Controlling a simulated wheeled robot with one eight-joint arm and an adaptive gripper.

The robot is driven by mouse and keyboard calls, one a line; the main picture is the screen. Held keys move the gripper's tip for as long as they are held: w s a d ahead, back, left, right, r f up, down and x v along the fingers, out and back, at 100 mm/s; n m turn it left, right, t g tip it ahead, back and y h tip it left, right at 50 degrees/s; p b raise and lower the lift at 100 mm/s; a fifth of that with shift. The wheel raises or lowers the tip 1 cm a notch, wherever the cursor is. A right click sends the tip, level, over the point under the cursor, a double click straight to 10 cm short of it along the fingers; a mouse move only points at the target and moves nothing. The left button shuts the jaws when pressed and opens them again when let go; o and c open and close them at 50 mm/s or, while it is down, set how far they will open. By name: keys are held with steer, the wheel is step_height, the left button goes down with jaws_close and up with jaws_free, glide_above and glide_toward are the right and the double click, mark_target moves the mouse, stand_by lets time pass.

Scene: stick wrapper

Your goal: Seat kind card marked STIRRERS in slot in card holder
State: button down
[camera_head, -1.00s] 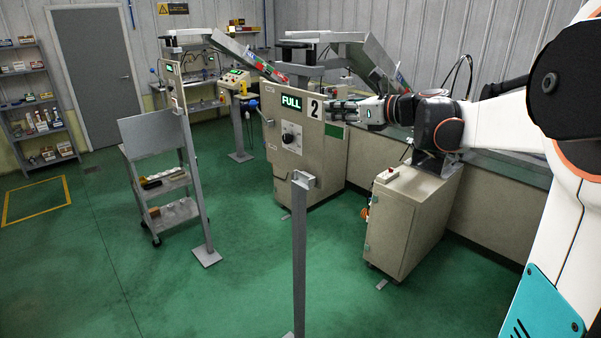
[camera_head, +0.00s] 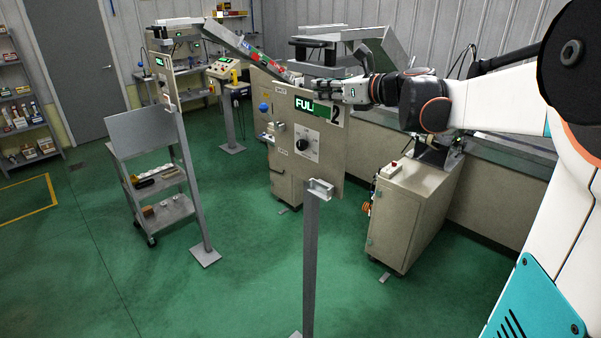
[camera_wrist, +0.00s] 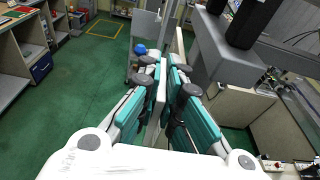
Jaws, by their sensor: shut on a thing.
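I cannot tell whether this bracket is the card holder.
A shelf cart (camera_head: 165,212) and a tall post (camera_head: 183,150) with a small green display stand at left. A low cabinet (camera_head: 410,225) stands at right. Green floor between them is open.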

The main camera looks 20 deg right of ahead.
step_height(320, 180, down, 24)
steer(key=shift+w+f+b, duration=0.1)
steer(key=shift+f+b, duration=0.15)
steer(key=shift+b, duration=0.65)
steer(key=c, duration=2.1)
jaws_free()
steer(key=shift+f, duration=0.1)
steer(key=shift+o, duration=0.3)
